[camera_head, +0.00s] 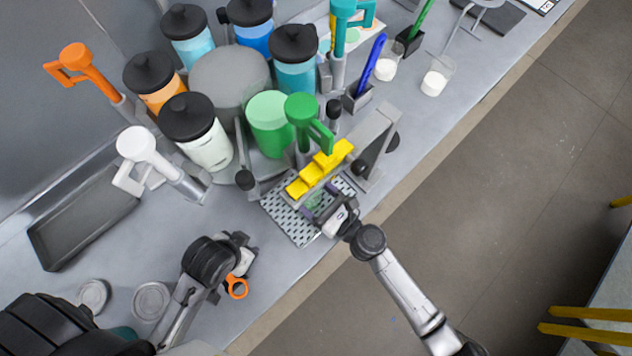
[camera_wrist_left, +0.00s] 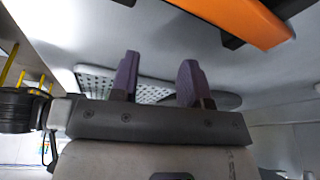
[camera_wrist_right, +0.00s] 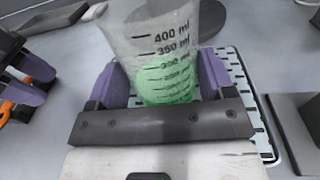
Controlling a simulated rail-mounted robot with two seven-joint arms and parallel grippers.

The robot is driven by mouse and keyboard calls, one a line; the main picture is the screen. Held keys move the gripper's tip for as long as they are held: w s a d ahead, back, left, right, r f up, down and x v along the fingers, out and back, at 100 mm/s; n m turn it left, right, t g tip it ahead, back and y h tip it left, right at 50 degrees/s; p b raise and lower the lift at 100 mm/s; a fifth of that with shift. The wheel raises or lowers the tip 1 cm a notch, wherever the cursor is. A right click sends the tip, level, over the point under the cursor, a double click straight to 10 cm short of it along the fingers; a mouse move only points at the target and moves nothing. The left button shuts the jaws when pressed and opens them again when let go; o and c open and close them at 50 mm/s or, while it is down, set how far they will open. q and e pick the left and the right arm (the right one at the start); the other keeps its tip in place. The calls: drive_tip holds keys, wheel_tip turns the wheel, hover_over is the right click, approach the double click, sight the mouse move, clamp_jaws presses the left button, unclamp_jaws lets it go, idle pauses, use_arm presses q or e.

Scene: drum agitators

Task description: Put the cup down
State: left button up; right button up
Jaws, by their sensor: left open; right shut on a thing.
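The cup is a clear beaker with millilitre marks and green liquid in its lower part (camera_wrist_right: 165,60). My right gripper (camera_wrist_right: 165,85) is shut on it, with a purple finger on each side. In the head view the right gripper (camera_head: 330,208) is over a perforated drip tray (camera_head: 294,222), below the yellow stepped piece. The cup looks upright; whether its base touches the tray I cannot tell. My left gripper (camera_head: 232,268) is open and empty, low over the bench to the left. Its purple fingers stand apart in the left wrist view (camera_wrist_left: 157,82).
A drum carousel (camera_head: 228,80) with several capped containers and a green lidless one (camera_head: 268,122) stands behind the tray. An orange-handled tool (camera_head: 237,287) lies by my left gripper. Two beakers with white contents (camera_head: 435,78) stand far right. The bench's front edge is close to the tray.

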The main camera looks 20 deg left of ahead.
drive_tip(key=o, duration=1)
drive_tip(key=shift+f, duration=0.1)
drive_tip(key=shift+o, duration=0.2)
drive_tip(key=v, duration=1.2)
drive_tip(key=s+r+n+g+h, duration=0.3)
drive_tip(key=s+n, duration=0.5)
drive_tip(key=n, duration=0.9)
drive_tip(key=s+d+f+n+h, duration=0.2)
drive_tip(key=d+n+h, duration=0.1)
drive_tip(key=d+h, duration=0.4)
drive_tip(key=s+d+f+n+h, duration=0.3)
drive_tip(key=d+h, duration=0.3)
drive_tip(key=d, duration=0.7)
drive_tip(key=shift+s+d+n+h, duration=0.25)
drive_tip(key=shift+s+n+h, duration=0.15)
drive_tip(key=shift+n, duration=0.1)
